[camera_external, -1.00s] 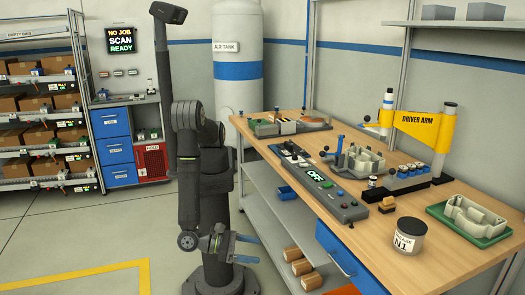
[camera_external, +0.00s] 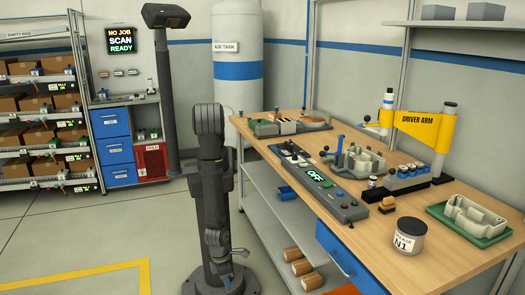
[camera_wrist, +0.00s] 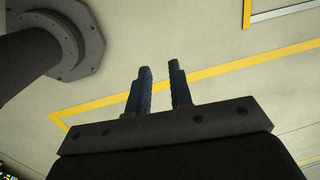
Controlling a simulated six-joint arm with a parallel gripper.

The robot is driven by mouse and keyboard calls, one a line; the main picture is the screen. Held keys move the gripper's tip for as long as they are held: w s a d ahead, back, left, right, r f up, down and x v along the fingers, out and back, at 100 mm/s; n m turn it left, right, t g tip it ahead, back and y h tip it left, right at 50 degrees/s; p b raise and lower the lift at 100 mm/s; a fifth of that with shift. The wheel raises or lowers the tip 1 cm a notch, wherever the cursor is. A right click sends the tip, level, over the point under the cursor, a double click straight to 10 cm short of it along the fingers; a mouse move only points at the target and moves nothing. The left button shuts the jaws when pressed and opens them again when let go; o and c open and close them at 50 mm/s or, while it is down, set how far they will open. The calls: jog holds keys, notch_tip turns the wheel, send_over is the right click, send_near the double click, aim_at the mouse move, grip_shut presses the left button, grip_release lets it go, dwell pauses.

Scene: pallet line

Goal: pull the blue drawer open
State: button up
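A blue drawer (camera_external: 334,241) sits under the front edge of the wooden workbench, with a pale bar handle on its face. It looks closed, and its right part runs toward the picture's bottom edge. My gripper (camera_external: 236,268) hangs low in front of my base, left of the drawer and apart from it. In the wrist view my gripper (camera_wrist: 161,78) has its two dark blue fingers parted with nothing between them. The drawer is not visible in the wrist view; floor lies beyond the fingers.
A cabinet with several blue drawers (camera_external: 113,138) stands at the back left, beside racks of boxes. The bench's lower shelf (camera_external: 262,222) holds a blue bin and brown rolls. Workbench top (camera_external: 385,228) carries fixtures and a jar. Floor at left is clear.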

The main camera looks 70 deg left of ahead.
jog(key=d+r+n+g+h, duration=0.2)
jog(key=d+n+h, duration=0.15)
jog(key=d, duration=0.25)
jog(key=n+t+h, duration=0.7)
jog(key=t, duration=0.6)
send_near(338, 265)
jog(key=shift+g, duration=0.3)
jog(key=x, duration=1)
jog(key=shift+w+f, duration=0.1)
jog(key=shift+w, duration=0.05)
jog(key=shift+c, duration=0.2)
grip_shut()
